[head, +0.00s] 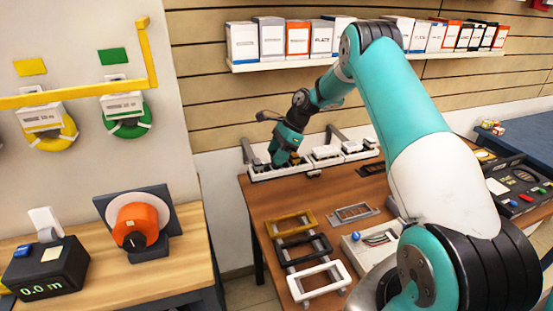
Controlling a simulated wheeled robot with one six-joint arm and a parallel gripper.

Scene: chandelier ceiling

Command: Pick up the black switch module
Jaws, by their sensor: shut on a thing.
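My gripper (279,161) is at the end of the teal arm, pointing down into the leftmost of the white bins (262,176) at the back left of the wooden table. It is shut on a small dark piece, which I take to be the black switch module; the fingers and the bin wall hide most of it. Other small dark pieces show in the same bin. I cannot tell whether the held piece is clear of the bin floor.
Bins with white modules (326,153) stand just right of my gripper. Yellow, black and white frames (291,222) lie in a rack in front, beside a grey box (372,240) with wires. A shelf of boxes (271,42) hangs above. A dark organiser (515,185) is at right.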

